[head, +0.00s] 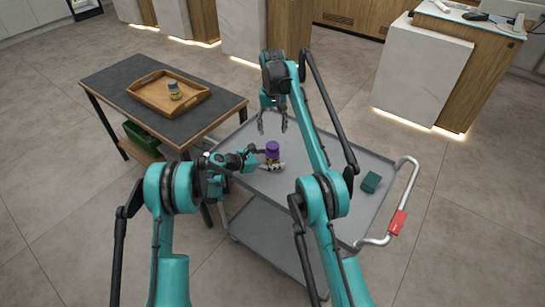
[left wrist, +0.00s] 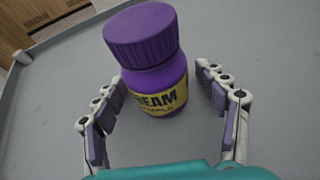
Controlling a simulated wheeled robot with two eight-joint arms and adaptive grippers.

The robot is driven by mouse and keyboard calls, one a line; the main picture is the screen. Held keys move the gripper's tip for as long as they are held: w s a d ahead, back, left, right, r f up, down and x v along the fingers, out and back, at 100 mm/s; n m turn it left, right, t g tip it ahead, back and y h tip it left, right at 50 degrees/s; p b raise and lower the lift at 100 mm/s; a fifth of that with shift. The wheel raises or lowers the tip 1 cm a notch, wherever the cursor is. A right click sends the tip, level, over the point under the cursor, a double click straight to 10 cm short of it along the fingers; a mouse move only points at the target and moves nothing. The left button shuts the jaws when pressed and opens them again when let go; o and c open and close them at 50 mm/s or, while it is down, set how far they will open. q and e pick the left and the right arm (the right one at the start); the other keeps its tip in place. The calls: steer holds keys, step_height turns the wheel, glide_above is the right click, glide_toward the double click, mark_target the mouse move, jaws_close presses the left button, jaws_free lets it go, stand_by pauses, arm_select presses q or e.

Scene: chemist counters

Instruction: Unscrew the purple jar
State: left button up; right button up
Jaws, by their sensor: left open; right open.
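The purple jar (head: 272,150) stands upright on the grey cart top with its ridged purple lid (left wrist: 141,33) on. In the left wrist view the jar (left wrist: 165,75) has a yellow label reading "EAM". My left gripper (head: 272,165) is open low at the jar; in the left wrist view its fingers (left wrist: 162,85) lie on either side of the jar body, with gaps at both sides. My right gripper (head: 272,125) is open and empty, fingers pointing down, behind and above the jar in the head view.
The grey cart (head: 330,185) has a dark green box (head: 371,182) at its right and a handle with a red part (head: 397,222). The cart top between jar and box is partly hidden by my right arm.

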mark_target(273, 145)
arm_select(q)
jaws_close()
arm_select(e)
steer(key=m, duration=1.3)
steer(key=shift+m, duration=0.4)
steer(key=m, duration=1.3)
steer(key=shift+f, duration=4)
